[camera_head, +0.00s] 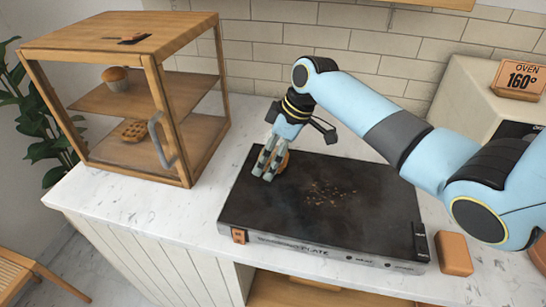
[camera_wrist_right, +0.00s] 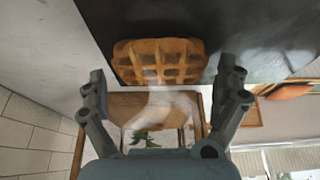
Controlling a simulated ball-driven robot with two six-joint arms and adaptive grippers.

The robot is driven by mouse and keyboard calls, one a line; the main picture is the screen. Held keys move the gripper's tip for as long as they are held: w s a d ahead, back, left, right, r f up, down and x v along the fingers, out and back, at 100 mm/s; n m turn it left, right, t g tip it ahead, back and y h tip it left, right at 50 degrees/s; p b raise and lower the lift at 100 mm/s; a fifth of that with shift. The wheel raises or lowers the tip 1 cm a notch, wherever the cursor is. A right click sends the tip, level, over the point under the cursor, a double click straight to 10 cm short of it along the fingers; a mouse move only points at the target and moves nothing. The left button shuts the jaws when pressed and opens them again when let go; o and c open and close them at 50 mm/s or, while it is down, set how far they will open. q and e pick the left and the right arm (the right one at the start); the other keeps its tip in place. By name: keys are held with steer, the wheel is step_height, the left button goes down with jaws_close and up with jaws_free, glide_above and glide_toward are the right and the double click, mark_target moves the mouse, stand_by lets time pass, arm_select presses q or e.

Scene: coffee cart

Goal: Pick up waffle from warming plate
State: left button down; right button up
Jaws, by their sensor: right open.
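A golden-brown waffle (camera_wrist_right: 160,62) shows large in the right wrist view, between and just beyond the two fingers. In the head view only a small part of the waffle (camera_head: 284,160) shows behind my right gripper (camera_head: 267,174), at the back left of the black warming plate (camera_head: 340,215). My right gripper is open around the waffle's sides, with a gap at each finger in the right wrist view (camera_wrist_right: 165,85). Whether the fingers touch the plate cannot be told. My left gripper is not in view.
A wooden display case (camera_head: 150,95) stands left of the plate, holding a muffin (camera_head: 115,78) and another waffle (camera_head: 135,130). An orange-brown block (camera_head: 454,253) lies right of the plate. An oven sign (camera_head: 518,80) is at the back right.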

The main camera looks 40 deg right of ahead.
steer(key=c, duration=1)
